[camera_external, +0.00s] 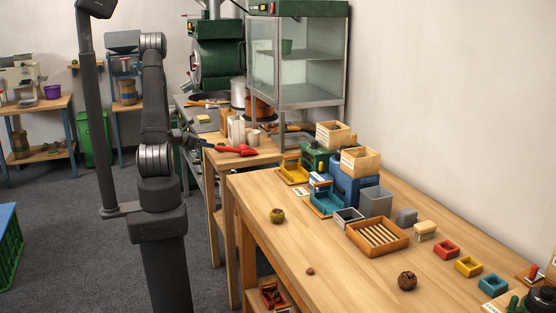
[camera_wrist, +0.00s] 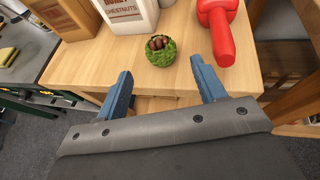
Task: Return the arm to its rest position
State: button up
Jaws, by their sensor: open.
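My gripper (camera_wrist: 161,68) is open and empty in the wrist view, with its two blue fingers well apart. It is over the near edge of a small wooden table (camera_wrist: 85,65). In the camera_external view my arm stands at the left, folded, with its wrist turned toward that table. The gripper's fingers are too small to make out clearly there. A green spiky burr with brown chestnuts (camera_wrist: 161,52) sits on the table just beyond the fingertips, apart from them.
The long wooden bench (camera_external: 340,262) holds trays, crates and small coloured boxes. A glass cabinet (camera_external: 300,60) stands behind. Open floor lies left of my arm.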

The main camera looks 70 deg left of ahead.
aim_at(220, 143)
jog(key=x, duration=0.9)
jog(key=shift+w+f, duration=0.1)
jog(key=shift+f, duration=0.1)
jog(key=shift+r, duration=0.95)
jog(key=shift+f, duration=0.1)
